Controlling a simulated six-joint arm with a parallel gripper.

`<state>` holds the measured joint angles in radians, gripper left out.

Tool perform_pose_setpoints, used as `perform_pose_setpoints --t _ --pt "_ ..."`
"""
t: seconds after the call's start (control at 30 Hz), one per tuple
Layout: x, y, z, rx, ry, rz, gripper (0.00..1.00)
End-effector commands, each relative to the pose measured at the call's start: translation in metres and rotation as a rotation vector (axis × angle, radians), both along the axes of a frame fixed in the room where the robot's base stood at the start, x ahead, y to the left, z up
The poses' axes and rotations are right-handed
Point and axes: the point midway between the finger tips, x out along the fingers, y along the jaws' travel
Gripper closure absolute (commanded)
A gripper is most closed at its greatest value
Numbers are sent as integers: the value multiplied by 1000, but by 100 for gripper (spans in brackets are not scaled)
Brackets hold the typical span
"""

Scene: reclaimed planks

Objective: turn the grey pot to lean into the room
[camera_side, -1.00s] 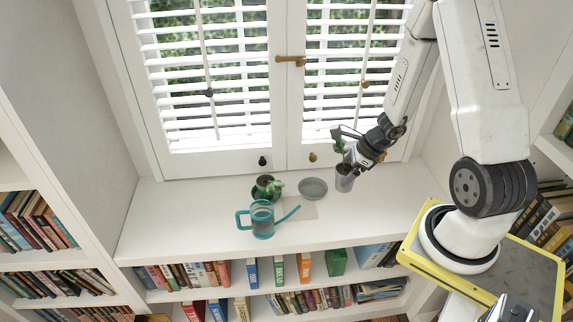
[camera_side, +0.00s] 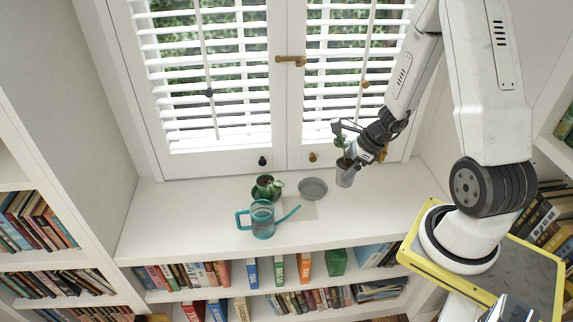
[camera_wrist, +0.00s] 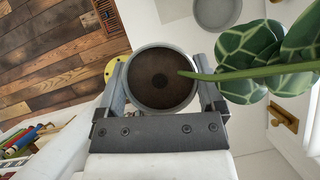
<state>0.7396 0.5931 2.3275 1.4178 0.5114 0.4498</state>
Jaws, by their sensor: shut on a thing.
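The grey pot (camera_side: 344,175) is between the fingers of my gripper (camera_side: 349,164), at the right part of the white sill. In the wrist view the gripper (camera_wrist: 162,88) has one finger on each side of the grey pot (camera_wrist: 163,105), shut on it. Dark soil shows inside its round rim. Its plant (camera_wrist: 250,60) has a green stem and large patterned leaves that lean to the right in the wrist view, over the rim, toward the window side. In the side view the plant (camera_side: 341,142) stands above the pot, partly hidden by the gripper. The pot appears slightly off the sill.
An empty grey saucer (camera_side: 313,188) lies left of the pot; it also shows in the wrist view (camera_wrist: 215,12). A green pot (camera_side: 264,191) with a plant and a teal watering can (camera_side: 262,220) stand further left. The shuttered window (camera_side: 290,110) rises close behind.

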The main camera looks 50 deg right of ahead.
Motion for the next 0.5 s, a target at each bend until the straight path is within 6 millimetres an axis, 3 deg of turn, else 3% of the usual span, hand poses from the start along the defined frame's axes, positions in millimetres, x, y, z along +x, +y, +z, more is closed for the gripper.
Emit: perform_pose_setpoints --t 0.27,0.5 --pt "18 -9 -10 2 -7 37 94" --pt "49 -23 -32 6 -16 111 94"
